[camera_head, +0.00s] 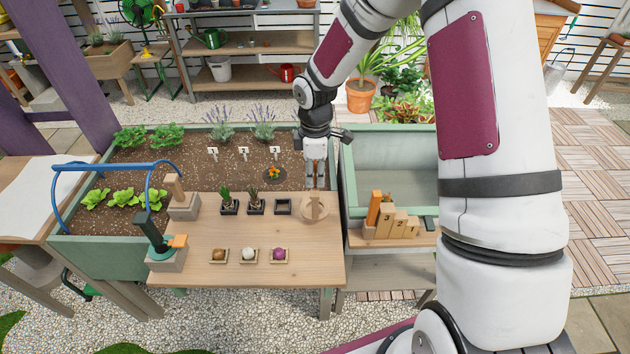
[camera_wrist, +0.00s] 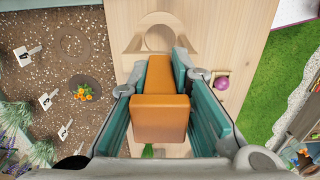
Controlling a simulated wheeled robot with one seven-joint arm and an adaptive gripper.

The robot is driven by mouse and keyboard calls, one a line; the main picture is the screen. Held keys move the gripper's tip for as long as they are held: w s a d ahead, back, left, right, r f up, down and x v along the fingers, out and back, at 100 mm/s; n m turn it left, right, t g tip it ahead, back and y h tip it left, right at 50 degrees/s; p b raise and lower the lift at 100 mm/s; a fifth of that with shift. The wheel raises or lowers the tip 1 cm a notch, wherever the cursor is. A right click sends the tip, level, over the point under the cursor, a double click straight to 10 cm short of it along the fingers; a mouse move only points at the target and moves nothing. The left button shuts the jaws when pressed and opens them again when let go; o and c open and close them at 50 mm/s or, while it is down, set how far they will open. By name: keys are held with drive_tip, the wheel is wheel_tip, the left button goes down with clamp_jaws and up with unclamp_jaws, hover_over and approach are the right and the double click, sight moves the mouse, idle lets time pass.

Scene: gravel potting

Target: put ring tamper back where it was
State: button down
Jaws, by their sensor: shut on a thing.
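My gripper (camera_head: 315,184) points down over the right end of the potting table. In the wrist view my gripper (camera_wrist: 161,75) is shut on an orange block-shaped handle (camera_wrist: 160,110), held between its teal fingers. I take this for the handle of the ring tamper. A pale wooden ring shape (camera_wrist: 132,44) shows just beyond the handle. In the head view the round wooden piece (camera_head: 308,214) with an upright part is right under my fingertips. I cannot tell whether ring and handle are joined, or whether the ring touches the table.
Two potted seedlings (camera_head: 242,207) and an empty black pot (camera_head: 283,206) stand left of my gripper. Several bulbs in small trays, one magenta (camera_head: 279,253), lie in front. A rack of numbered wooden blocks (camera_head: 395,224) stands right. The soil planter (camera_head: 180,170) lies behind.

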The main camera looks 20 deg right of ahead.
drive_tip(key=shift+s+f, duration=0.1)
drive_tip(key=shift+f, duration=1.25)
drive_tip(key=c, duration=1.5)
unclamp_jaws()
wheel_tip(320, 180, up, 12)
drive_tip(key=shift+r, duration=0.25)
drive_tip(key=s+r+m+t, duration=0.1)
drive_tip(key=s+r+m, duration=0.3)
drive_tip(key=s, duration=0.5)
drive_tip(key=s+r+m+t, duration=0.2)
drive_tip(key=s+r+m, duration=0.3)
drive_tip(key=s+r, duration=0.4)
drive_tip(key=s+r+m+t, duration=0.2)
drive_tip(key=s+r+m, duration=0.3)
drive_tip(key=s, duration=0.4)
drive_tip(key=shift+s+r, duration=0.15)
drive_tip(key=shift+r, duration=0.65)
